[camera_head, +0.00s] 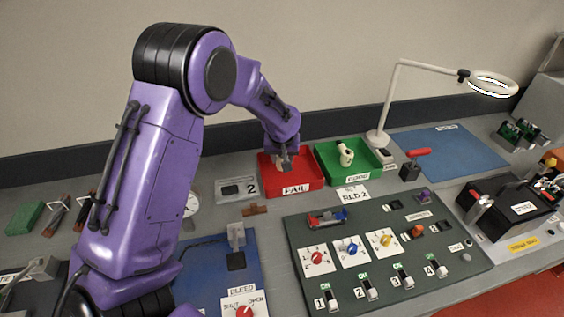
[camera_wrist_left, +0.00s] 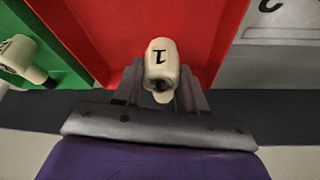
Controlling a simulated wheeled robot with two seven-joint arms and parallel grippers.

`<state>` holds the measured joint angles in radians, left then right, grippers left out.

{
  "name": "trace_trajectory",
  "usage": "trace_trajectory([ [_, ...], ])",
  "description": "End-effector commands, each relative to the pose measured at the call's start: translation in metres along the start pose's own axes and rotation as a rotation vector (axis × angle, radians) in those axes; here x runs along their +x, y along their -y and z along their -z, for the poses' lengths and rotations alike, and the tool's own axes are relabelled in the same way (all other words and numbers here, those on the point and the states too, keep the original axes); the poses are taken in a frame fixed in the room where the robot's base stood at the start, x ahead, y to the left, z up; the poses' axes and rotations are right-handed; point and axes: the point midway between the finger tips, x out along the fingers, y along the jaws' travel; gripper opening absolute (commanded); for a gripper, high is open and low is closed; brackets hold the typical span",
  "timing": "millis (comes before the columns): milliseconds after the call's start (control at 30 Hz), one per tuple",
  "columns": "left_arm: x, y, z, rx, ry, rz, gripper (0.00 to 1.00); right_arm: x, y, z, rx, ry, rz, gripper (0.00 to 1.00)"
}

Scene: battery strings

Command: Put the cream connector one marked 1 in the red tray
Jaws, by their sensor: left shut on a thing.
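The cream connector marked 1 (camera_wrist_left: 161,62) is between the fingers of my left gripper (camera_head: 283,160), which is shut on it. In the left wrist view its mark 1 faces the camera, with the red tray (camera_wrist_left: 70,12) behind it. In the head view the red tray labelled FAIL (camera_head: 312,187) lies below my left gripper, and the connector (camera_head: 279,161) is mostly hidden by the fingers. I cannot tell whether the connector touches the tray floor. My right gripper is not in view.
A green tray (camera_head: 335,176) with another cream connector (camera_head: 345,153) stands directly right of the red tray. A switch panel (camera_head: 440,268) fills the front.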

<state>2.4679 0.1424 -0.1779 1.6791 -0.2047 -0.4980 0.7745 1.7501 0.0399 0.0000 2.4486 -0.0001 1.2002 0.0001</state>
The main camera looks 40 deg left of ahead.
Motion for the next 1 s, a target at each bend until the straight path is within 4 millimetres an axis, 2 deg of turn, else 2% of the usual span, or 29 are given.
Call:
trace_trajectory([
  [67,0.010,0.003,-0.004,0.000,0.004,0.002,0.06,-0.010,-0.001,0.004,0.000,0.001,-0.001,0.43],
  [100,0.017,0.003,-0.007,0.001,0.004,0.002,0.00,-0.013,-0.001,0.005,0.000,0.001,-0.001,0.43],
  [200,0.028,0.002,-0.011,0.002,0.003,0.001,0.00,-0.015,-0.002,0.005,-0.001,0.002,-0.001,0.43],
  [367,0.031,0.000,-0.012,0.002,0.001,-0.001,0.00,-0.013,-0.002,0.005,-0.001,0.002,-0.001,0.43],
  [400,0.031,0.000,-0.012,0.002,0.002,0.000,0.44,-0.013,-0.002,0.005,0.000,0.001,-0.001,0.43],
  [467,0.031,0.000,-0.012,0.002,0.002,0.000,0.64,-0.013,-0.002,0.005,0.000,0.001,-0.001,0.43],
  [500,0.031,0.001,-0.012,0.001,0.002,0.000,0.66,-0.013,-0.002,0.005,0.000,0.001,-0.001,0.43],
  [833,0.024,0.000,-0.011,0.001,0.000,-0.001,0.66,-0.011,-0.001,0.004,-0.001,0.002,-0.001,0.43],
  [1000,-0.012,0.000,-0.011,-0.001,-0.004,-0.003,0.66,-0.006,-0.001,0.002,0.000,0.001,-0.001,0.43],
])
